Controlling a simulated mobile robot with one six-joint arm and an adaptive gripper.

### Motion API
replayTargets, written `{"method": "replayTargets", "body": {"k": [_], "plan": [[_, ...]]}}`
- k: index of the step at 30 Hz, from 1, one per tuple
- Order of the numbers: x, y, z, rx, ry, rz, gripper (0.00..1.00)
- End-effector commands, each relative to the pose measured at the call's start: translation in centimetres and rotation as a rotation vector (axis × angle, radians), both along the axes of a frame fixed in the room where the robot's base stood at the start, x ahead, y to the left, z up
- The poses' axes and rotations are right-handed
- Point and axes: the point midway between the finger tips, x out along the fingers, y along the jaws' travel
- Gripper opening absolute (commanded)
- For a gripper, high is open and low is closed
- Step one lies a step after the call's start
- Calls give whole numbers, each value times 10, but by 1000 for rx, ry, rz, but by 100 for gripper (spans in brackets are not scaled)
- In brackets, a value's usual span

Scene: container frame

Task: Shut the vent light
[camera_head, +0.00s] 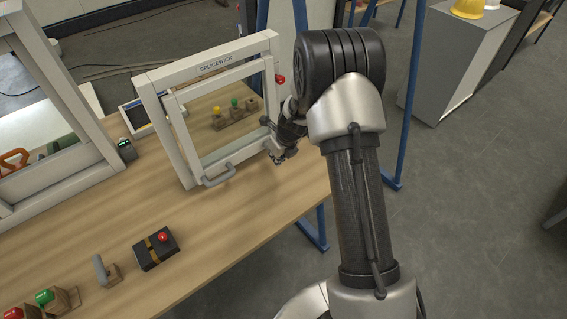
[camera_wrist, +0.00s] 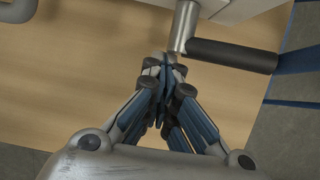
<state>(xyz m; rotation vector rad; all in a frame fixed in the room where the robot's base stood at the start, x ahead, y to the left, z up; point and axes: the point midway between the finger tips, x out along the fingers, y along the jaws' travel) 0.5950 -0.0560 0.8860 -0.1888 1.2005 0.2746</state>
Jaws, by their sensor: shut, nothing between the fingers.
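The vent light is a white-framed glazed sash (camera_head: 183,137) inside a pale upright frame (camera_head: 160,125) on the wooden bench. A grey pull handle (camera_head: 218,176) sits at its lower edge; part of it shows at the top left of the wrist view (camera_wrist: 18,12). I cannot tell how far the sash stands from its frame. My gripper (camera_head: 284,157) is at the frame's lower right corner. In the wrist view its fingertips (camera_wrist: 167,62) are together and empty, close beside a metal lever with a dark grip (camera_wrist: 232,55). Whether they touch it is unclear.
A black box with a red button (camera_head: 155,248) and a small bracket (camera_head: 106,270) lie on the bench (camera_head: 225,215) in front. Red and green buttons are at the lower left. A larger white frame (camera_head: 60,85) stands left. The bench ends just right of my gripper.

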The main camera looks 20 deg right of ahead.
Motion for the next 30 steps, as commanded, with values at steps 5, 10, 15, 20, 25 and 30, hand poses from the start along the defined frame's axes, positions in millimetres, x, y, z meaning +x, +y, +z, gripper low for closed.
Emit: {"method": "replayTargets", "body": {"k": [5,10,15,20,25,30], "plan": [[13,4,-8,13,-46,0,0],[19,6,-7,19,-65,0,0],[20,6,-6,20,-71,1,0],[21,6,-5,20,-72,1,0],[21,6,-5,20,-73,1,0],[19,0,-5,21,-72,0,0]]}}
